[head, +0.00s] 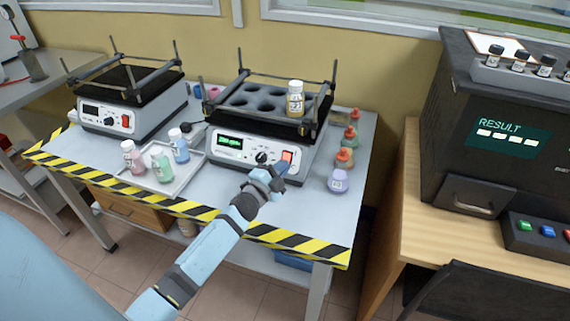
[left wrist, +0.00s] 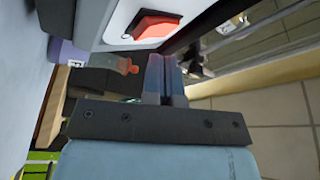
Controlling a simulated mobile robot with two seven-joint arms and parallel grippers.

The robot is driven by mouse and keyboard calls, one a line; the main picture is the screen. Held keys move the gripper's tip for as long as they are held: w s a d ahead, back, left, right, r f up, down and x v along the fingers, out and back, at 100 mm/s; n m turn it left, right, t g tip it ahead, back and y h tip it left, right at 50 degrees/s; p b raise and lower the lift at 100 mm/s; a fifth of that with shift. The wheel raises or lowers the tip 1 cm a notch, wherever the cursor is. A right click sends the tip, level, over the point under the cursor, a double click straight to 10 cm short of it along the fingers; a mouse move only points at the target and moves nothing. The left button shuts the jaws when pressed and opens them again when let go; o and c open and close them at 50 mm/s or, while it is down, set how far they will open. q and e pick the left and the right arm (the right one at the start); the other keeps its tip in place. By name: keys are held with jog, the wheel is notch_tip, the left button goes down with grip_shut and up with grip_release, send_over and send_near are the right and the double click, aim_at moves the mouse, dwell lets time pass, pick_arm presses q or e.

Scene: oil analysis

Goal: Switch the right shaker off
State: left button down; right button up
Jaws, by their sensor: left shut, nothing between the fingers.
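The right shaker (head: 223,157) stands on the table with its green display (head: 229,142) lit. Its red switch (head: 287,156) is at the right end of the front panel, beside a dark knob (head: 262,157). A small labelled bottle (head: 295,99) stands in its dark tray. My left gripper (head: 279,169) is shut and empty, with its fingertips just below and in front of the switch. In the left wrist view the closed fingers (left wrist: 166,76) point toward the panel, and the red switch (left wrist: 155,27) lies beyond them. I cannot tell whether they touch. My right gripper is not in view.
The left shaker (head: 100,120) stands at the back left. A small tray (head: 165,183) with several bottles lies left of my arm. Several bottles, including a purple one (head: 338,181), stand right of the right shaker. A dark analyser (head: 500,150) is farther right.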

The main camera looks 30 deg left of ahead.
pick_arm(q)
jog(key=shift+w+f, duration=0.1)
jog(key=shift+f, duration=0.05)
dwell(0.8)
jog(key=shift+w+f, duration=0.15)
jog(key=shift+w, duration=0.1)
jog(key=shift+w+a+f+b, duration=0.1)
jog(key=shift+w+b, duration=0.1)
jog(key=shift+b, duration=0.15)
dwell(0.5)
jog(key=shift+s, duration=0.1)
jog(key=shift+s+r+p, duration=0.4)
jog(key=shift+s+p, duration=0.1)
jog(key=shift+p, duration=0.05)
jog(key=s+r+p, duration=0.1)
jog(key=s, duration=0.1)
jog(key=s+d+r+p, duration=0.1)
jog(key=s+r+p, duration=0.1)
jog(key=shift+d, duration=0.1)
dwell(0.5)
